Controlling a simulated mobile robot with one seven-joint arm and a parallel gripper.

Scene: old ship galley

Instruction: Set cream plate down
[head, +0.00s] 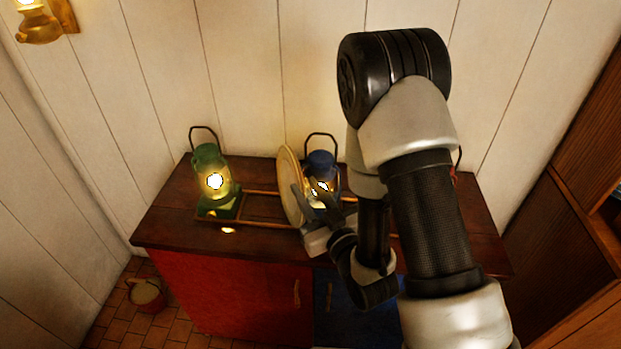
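The cream plate (289,187) stands on edge, nearly upright, above the dark wooden counter (170,225), between a green lantern and a blue lantern. My gripper (306,206) is at the plate's right side, with its fingers against or very close to it. The plate seems to be held by the gripper, but the far finger is hidden behind the plate. I cannot tell whether the plate's lower edge touches the counter or the rail there.
The lit green lantern (213,183) stands left of the plate, the lit blue lantern (321,178) right behind it. A low wooden rail (262,222) runs along the counter. A bucket (146,294) is on the tiled floor. The counter's left front is clear.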

